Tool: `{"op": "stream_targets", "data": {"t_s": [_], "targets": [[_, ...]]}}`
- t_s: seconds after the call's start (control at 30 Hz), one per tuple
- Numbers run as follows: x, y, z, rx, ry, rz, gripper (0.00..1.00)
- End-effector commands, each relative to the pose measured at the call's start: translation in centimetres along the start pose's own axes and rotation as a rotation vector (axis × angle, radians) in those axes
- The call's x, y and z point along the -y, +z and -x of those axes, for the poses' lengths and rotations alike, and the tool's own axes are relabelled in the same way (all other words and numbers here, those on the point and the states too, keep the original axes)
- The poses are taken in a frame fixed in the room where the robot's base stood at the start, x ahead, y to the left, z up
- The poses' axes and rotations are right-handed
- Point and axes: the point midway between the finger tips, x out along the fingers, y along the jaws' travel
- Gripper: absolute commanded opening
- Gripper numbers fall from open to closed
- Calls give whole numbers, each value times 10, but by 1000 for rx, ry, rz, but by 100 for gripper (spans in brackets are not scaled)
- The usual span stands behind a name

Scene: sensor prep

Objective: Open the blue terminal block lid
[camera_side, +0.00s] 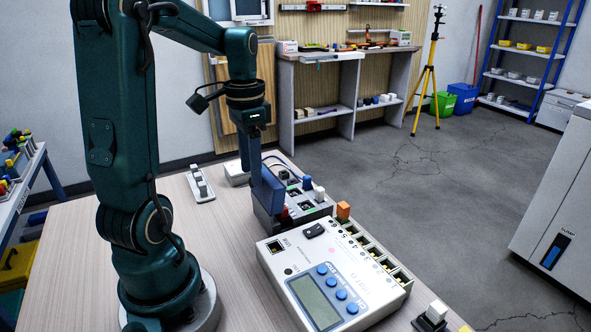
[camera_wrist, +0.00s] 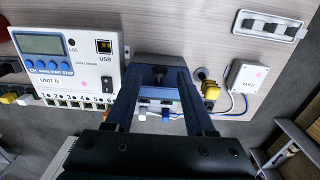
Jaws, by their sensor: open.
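A small blue piece (camera_side: 307,183) stands up at the far edge of a dark grey box (camera_side: 312,214), beside a white piece (camera_side: 319,194). I take it for the blue terminal block lid; whether it is raised or shut I cannot tell. In the wrist view the blue piece (camera_wrist: 165,114) shows small between my fingers. My gripper (camera_side: 268,200) points down at the box's near left side, left of the blue piece and apart from it. In the wrist view my gripper (camera_wrist: 157,72) is open with nothing held. Its fingers hide part of the box.
A cream data logger (camera_side: 330,285) with a screen and blue buttons lies right in front of the box. An orange piece (camera_side: 343,210) stands at its far edge. A white sensor box (camera_wrist: 244,77) and a socket strip (camera_side: 200,184) are nearby.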

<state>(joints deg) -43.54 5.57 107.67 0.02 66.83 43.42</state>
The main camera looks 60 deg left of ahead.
Motion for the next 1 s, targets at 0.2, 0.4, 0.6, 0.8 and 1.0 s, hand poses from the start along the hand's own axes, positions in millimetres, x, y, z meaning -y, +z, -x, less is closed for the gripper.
{"op": "stream_targets", "data": {"t_s": [0.2,0.4,0.6,0.8,1.0], "targets": [[-1,0,-17,1,1,0,55],[0,0,-18,-1,-1,-1,55],[0,0,-18,-1,-1,-1,5],[0,0,-18,-6,-1,0,0],[-1,7,-19,-82,6,3,0]]}}
